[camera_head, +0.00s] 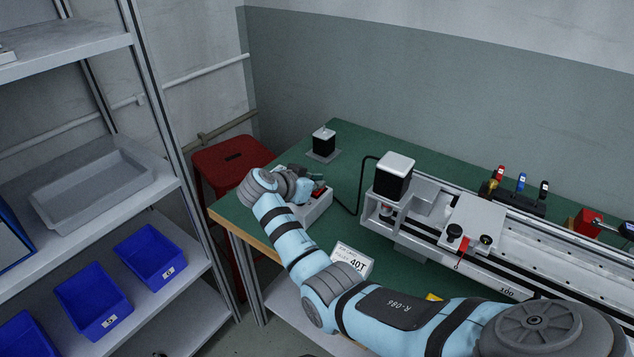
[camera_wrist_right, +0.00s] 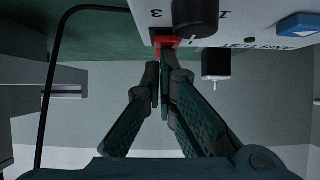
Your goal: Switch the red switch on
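The red switch (camera_wrist_right: 166,42) is on the face of a white control box (camera_wrist_right: 240,22), below a black knob (camera_wrist_right: 195,17) in the right wrist view. In the head view the red switch (camera_head: 319,193) shows small on top of the box (camera_head: 313,210), near the table's left end. My right gripper (camera_wrist_right: 162,68) has its fingertips together with nothing between them. The tips are right at the red switch and partly overlap it; I cannot tell whether they touch. In the head view the right gripper (camera_head: 312,179) is above the box. My left gripper is not in view.
The green table (camera_head: 270,160) carries a linear gantry (camera_head: 480,225) with a black and white motor (camera_head: 394,176) right of the box. A small black-and-white device (camera_head: 324,142) stands behind. A black cable runs beside the box. Shelves with blue bins (camera_head: 150,255) are left.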

